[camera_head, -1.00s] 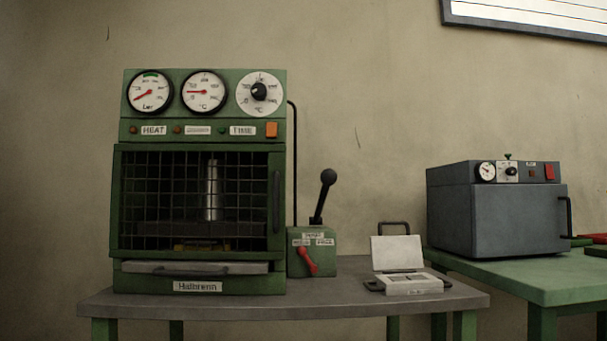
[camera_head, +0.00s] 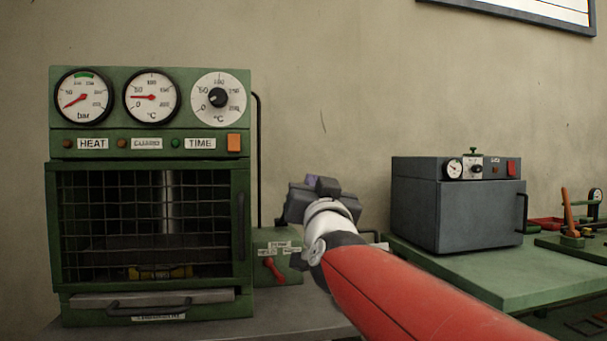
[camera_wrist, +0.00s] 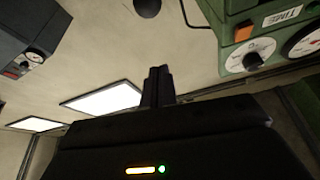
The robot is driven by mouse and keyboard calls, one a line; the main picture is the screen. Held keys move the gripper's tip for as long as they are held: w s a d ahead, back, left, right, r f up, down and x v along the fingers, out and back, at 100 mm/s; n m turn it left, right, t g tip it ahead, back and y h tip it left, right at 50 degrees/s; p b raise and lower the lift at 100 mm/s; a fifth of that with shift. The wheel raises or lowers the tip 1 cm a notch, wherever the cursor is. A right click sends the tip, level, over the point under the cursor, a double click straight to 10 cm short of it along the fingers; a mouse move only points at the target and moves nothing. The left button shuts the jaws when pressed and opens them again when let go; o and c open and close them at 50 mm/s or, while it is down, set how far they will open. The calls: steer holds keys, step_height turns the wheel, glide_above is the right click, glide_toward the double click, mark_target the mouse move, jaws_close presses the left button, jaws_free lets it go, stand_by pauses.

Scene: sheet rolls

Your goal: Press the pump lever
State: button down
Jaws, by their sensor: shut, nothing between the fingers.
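The green pump box (camera_head: 268,245), with a small red handle (camera_head: 272,268) on its front, stands right of the green press. The pump lever is hidden behind my gripper and arm in the head view. In the wrist view its round black knob (camera_wrist: 147,7) shows at the top edge, apart from my fingertips. My gripper (camera_head: 322,184) is in front of the pump area in the head view. In the wrist view its fingers (camera_wrist: 158,72) are together and empty.
The green press (camera_head: 150,145), with gauges and a mesh door, fills the left side on the grey table (camera_head: 215,322). A grey oven (camera_head: 455,212) stands on a green table (camera_head: 500,270) at right. Open wall lies behind my gripper.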

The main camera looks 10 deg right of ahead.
steer(key=shift+w, duration=0.1)
steer(key=a+p+x, duration=0.1)
steer(key=p+x, duration=0.1)
steer(key=x, duration=0.8)
step_height(320, 180, down, 4)
steer(key=shift+d+f, duration=0.1)
